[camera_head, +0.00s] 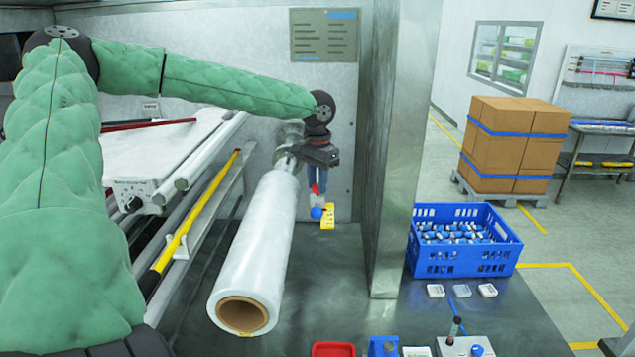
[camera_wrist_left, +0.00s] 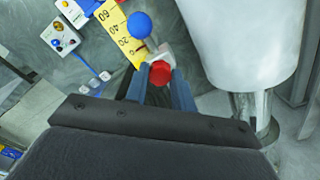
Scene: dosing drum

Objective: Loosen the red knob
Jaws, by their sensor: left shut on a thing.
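The red knob (camera_head: 315,189) is small in the head view, just under my left gripper (camera_head: 317,182). In the left wrist view the red knob (camera_wrist_left: 159,74) sits between the two blue fingers of my left gripper (camera_wrist_left: 160,70), which is shut on it. A light grey block (camera_wrist_left: 158,53) is right behind the knob. A blue ball (camera_wrist_left: 139,25) on a short stem is beyond it, beside a yellow scale (camera_wrist_left: 112,32) with black numbers. The ball (camera_head: 316,213) and the scale (camera_head: 328,217) also show in the head view. My right gripper is not in view.
A large film roll (camera_head: 257,245) slants close beside my left gripper. A metal post (camera_head: 395,150) stands to the right. A blue crate (camera_head: 462,268) of small bottles stands on the bench, with small white trays in front.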

